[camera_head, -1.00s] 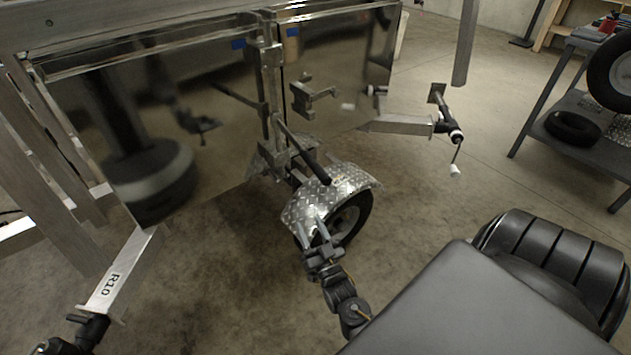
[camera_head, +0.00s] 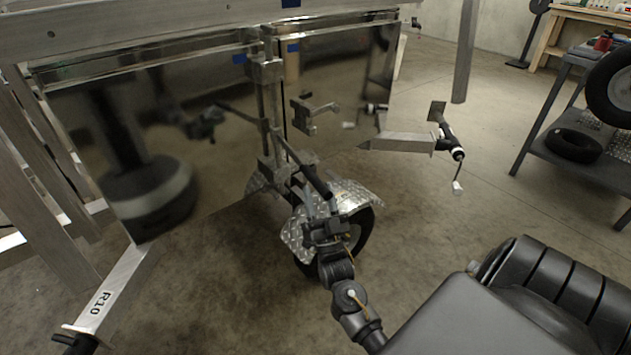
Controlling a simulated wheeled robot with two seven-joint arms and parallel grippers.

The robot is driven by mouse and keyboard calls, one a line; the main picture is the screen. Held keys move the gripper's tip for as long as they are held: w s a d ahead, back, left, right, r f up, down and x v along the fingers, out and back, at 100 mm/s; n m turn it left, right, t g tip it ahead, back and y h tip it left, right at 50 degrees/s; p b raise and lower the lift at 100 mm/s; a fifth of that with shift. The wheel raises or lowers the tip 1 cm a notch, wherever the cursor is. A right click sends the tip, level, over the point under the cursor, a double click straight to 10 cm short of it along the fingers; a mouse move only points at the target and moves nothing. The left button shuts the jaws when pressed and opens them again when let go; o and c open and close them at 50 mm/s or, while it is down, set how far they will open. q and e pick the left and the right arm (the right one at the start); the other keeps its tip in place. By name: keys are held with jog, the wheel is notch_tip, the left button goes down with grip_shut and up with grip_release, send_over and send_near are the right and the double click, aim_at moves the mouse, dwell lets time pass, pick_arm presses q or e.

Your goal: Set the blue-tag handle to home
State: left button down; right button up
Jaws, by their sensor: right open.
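The handle is a bar with a black grip (camera_head: 314,179), slanting down and right from the metal latch post (camera_head: 271,112) on the polished trailer panel. A small blue tag (camera_head: 293,47) is on the panel beside the top of the post; I cannot tell for sure that it marks this handle. My right gripper (camera_head: 320,204) is open, pointing up at the lower end of the grip, in front of the wheel fender. Its fingers look close to the grip; contact cannot be told. My left gripper is not in view.
A diamond-plate fender (camera_head: 352,194) over a wheel stands just behind my right gripper. A metal bracket (camera_head: 314,115) sticks out right of the post. An arm with a crank (camera_head: 458,170) juts out farther right. A grey shelf (camera_head: 560,140) with tyres stands at right.

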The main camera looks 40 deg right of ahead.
aim_at(316, 182)
jog(key=shift+x, duration=1.7)
grip_shut()
